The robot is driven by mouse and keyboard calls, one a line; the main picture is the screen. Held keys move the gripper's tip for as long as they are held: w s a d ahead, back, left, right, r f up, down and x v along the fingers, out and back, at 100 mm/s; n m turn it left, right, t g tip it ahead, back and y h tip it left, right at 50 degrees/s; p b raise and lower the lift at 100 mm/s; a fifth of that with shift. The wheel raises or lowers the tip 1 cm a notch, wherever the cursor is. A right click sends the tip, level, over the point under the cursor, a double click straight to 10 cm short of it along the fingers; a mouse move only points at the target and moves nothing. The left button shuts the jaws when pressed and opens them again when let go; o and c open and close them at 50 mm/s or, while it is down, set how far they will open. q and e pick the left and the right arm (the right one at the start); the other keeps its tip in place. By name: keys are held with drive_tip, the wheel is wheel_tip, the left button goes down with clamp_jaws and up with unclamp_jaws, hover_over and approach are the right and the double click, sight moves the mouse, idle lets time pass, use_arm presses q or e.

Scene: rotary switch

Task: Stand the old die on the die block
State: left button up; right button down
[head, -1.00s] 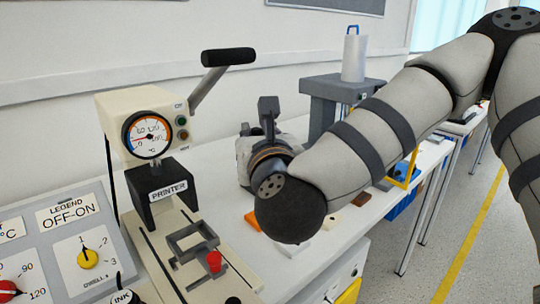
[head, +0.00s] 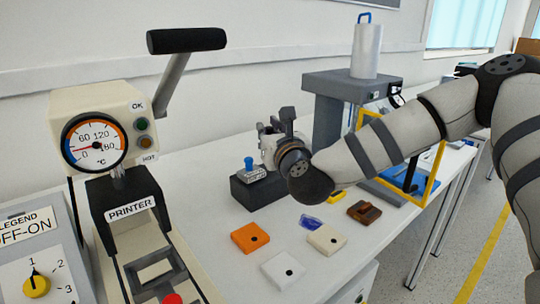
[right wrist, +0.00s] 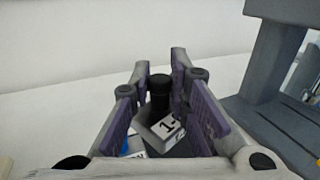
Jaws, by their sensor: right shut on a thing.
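The dark die block (head: 252,196) stands on the bench in the head view, left of my right gripper (head: 270,138). A die with a blue knob (head: 250,165) and a white label stands on its left part. In the right wrist view, my right gripper (right wrist: 160,76) is shut on the old die, a grey piece with a black knob (right wrist: 160,90) and a label reading "1-" with more behind. The dark block (right wrist: 188,146) shows below the held die. I cannot tell whether they touch. My left gripper is not in view.
The printer (head: 125,200) with its gauge and lever stands at the left. Orange (head: 250,237), white and brown tiles and a blue piece (head: 312,222) lie in front of the block. A grey press (head: 330,110) stands behind at the right.

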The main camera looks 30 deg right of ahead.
drive_tip(key=f, duration=0.1)
drive_tip(key=w+d+f, duration=0.1)
drive_tip(key=w+f, duration=0.1)
drive_tip(key=shift+d+f, duration=0.2)
drive_tip(key=shift+d, duration=0.15)
drive_tip(key=shift+w+d+f+b, duration=0.1)
drive_tip(key=shift+f+b, duration=0.25)
drive_tip(key=shift+f, duration=0.65)
drive_tip(key=shift+w+d+f+b, duration=0.1)
drive_tip(key=shift+f+b, duration=0.2)
drive_tip(key=shift+f, duration=0.7)
drive_tip(key=c, duration=1.5)
unclamp_jaws()
drive_tip(key=shift+c, duration=0.2)
drive_tip(key=shift+r, duration=0.15)
drive_tip(key=shift+s+r, duration=0.15)
drive_tip(key=shift+r, duration=0.1)
drive_tip(key=v, duration=1.2)
drive_tip(key=shift+p, duration=0.4)
drive_tip(key=shift+f, duration=0.2)
